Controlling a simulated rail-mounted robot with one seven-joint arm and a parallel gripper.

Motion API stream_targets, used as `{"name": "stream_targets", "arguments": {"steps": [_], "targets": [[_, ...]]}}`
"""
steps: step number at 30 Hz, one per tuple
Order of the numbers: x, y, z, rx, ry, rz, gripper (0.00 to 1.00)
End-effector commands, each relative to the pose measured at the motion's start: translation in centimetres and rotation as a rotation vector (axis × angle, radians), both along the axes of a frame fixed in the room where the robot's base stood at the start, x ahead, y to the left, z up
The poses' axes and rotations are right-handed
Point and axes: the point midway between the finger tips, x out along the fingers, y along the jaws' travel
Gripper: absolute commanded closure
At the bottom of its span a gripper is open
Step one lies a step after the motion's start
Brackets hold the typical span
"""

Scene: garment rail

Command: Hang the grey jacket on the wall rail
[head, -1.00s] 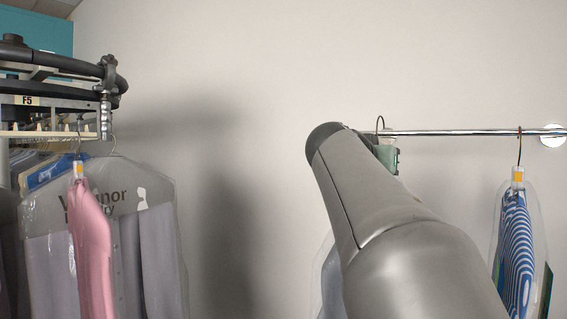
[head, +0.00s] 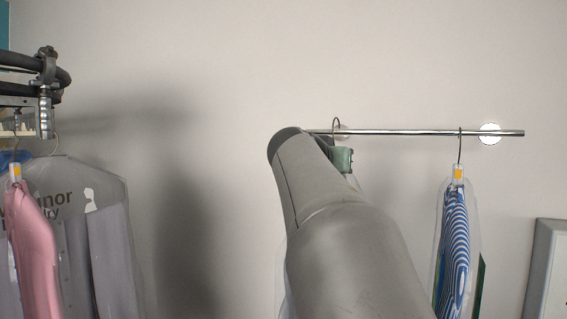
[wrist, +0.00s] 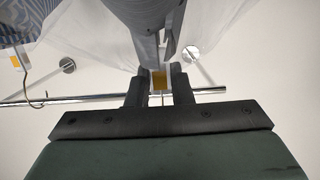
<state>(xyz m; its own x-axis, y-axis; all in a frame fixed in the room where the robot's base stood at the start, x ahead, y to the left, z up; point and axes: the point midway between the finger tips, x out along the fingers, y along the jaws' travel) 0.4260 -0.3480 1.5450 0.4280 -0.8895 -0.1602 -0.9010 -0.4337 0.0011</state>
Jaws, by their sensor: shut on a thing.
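My gripper (head: 341,160) is shut on the hanger of a grey garment in clear plastic, the grey jacket, which shows between and beyond the fingers in the wrist view (wrist: 148,25). A yellow tag (wrist: 159,80) sits between the fingertips. In the head view my arm hides most of the jacket; only a sliver of its bag (head: 282,285) shows. The hanger hook (head: 336,121) rises above my gripper, its top above the wall rail (head: 400,132) in the picture. I cannot tell whether the hook is over the rail or in front of it.
A blue striped garment (head: 454,240) hangs on the rail to the right. Between it and my gripper the rail is clear. Bagged grey clothes (head: 95,240) and a pink garment (head: 32,240) hang from a conveyor rack (head: 45,90) at left. A frame (head: 545,270) is at lower right.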

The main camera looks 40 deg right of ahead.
Motion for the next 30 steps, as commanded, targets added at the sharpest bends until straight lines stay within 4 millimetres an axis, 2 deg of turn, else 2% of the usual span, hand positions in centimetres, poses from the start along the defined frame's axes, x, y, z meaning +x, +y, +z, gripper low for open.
{"name": "stream_targets", "arguments": {"steps": [30], "targets": [[1.4, -2.9, 1.2, -0.003, -0.003, 0.002, 1.0]]}}
